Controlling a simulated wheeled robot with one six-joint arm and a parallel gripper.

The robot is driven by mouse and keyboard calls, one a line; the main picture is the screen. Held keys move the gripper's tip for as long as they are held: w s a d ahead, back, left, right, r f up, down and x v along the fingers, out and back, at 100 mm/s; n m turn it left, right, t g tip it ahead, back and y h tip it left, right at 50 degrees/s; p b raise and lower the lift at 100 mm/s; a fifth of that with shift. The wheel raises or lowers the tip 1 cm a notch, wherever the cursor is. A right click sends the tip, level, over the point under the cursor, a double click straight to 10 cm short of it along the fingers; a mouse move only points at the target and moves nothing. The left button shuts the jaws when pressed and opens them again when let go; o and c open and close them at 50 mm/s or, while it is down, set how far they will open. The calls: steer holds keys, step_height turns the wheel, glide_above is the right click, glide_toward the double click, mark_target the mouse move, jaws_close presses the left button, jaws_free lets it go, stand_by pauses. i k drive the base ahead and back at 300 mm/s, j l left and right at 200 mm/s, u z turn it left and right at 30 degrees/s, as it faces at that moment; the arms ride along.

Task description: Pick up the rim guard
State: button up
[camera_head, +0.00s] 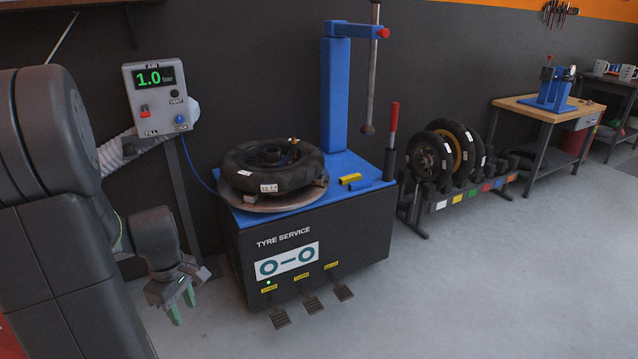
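A small yellow block-like piece (350,178) lies on the blue top of the tyre service machine (340,163), to the right of the mounted tyre. Either may be the rim guard; no label tells which. My gripper (183,308) hangs at the lower left, in front of and left of the machine, well apart from both pieces. Its two green fingers point down with a gap between them, and nothing shows in it.
A tyre (270,168) lies flat on the turntable. A blue column (336,95) and a red-handled lever (391,135) stand near the pieces. The air box (155,95) is at left; pedals (312,302) stick out in front. A wheel rack (465,195) stands right. The right foreground floor is clear.

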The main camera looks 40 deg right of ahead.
mark_target(366, 182)
steer(key=l+u, duration=0.85)
steer(key=l, duration=0.4)
steer(key=k+l+u, duration=0.1)
steer(key=l, duration=0.35)
steer(key=k+l+u, duration=0.1)
steer(key=l, duration=0.3)
steer(key=k+l, duration=0.1)
steer(key=l, duration=0.3)
steer(key=k+l+u, duration=0.1)
steer(key=l, duration=0.3)
steer(key=k+l, duration=0.1)
steer(key=l, duration=0.3)
steer(key=k+l+u, duration=0.1)
steer(key=l, duration=0.3)
steer(key=k+l, duration=0.1)
steer(key=l, duration=0.35)
steer(key=k+l, duration=0.15)
steer(key=l, duration=0.25)
steer(key=k+l, duration=0.1)
steer(key=l, duration=0.35)
steer(key=k+l, duration=0.15)
steer(key=l, duration=0.25)
steer(key=k+l, duration=0.1)
steer(key=l, duration=0.35)
